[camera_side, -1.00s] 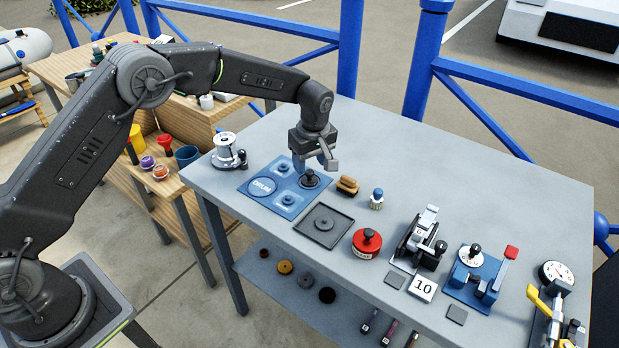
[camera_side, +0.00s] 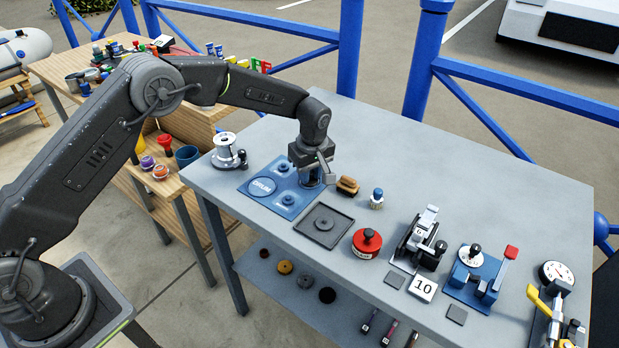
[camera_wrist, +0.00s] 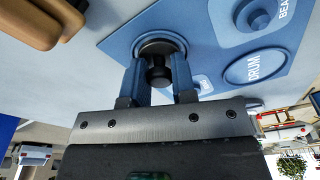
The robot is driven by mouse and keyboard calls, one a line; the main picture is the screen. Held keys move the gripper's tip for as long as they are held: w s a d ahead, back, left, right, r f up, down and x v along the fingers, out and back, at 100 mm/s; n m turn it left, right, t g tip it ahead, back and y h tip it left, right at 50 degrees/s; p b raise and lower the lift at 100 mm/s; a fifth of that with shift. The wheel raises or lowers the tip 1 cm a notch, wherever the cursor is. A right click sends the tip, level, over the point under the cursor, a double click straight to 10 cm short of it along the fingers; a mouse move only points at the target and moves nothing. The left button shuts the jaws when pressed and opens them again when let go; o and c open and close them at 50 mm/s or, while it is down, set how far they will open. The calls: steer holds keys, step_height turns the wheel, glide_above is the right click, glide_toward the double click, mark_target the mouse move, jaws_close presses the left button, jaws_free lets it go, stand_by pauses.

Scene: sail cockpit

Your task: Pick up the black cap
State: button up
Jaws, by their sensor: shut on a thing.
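The black cap (camera_wrist: 158,70) sits at one corner of the blue mat (camera_side: 258,206), which is marked DRUM. In the wrist view my gripper (camera_wrist: 158,72) has its two blue fingers on either side of the cap's knob and is shut on it. The cap's wider round base shows beyond the fingertips and appears to rest in its place on the mat. In the side view my gripper (camera_side: 312,178) points down over that corner and hides most of the cap.
A wooden-backed brush (camera_side: 347,186) lies close to the right of my gripper. A blue-topped brush (camera_side: 377,198), a dark square tray (camera_side: 324,226) and a red tin (camera_side: 367,242) stand nearby. A metal winch (camera_side: 225,150) is at the left. The table's back is clear.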

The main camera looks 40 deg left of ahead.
steer(key=shift+f, duration=0.1)
steer(key=shift+c, duration=0.6)
steer(key=shift+r, duration=0.6)
steer(key=r, duration=0.2)
steer(key=a+r, duration=0.1)
steer(key=shift+s+r, duration=0.15)
steer(key=shift+r, duration=0.2)
steer(key=s+a+r, duration=0.3)
steer(key=a+r, duration=0.3)
steer(key=a, duration=0.4)
steer(key=shift+s, duration=0.35)
steer(key=shift+r, duration=0.2)
steer(key=shift+r, duration=1.4)
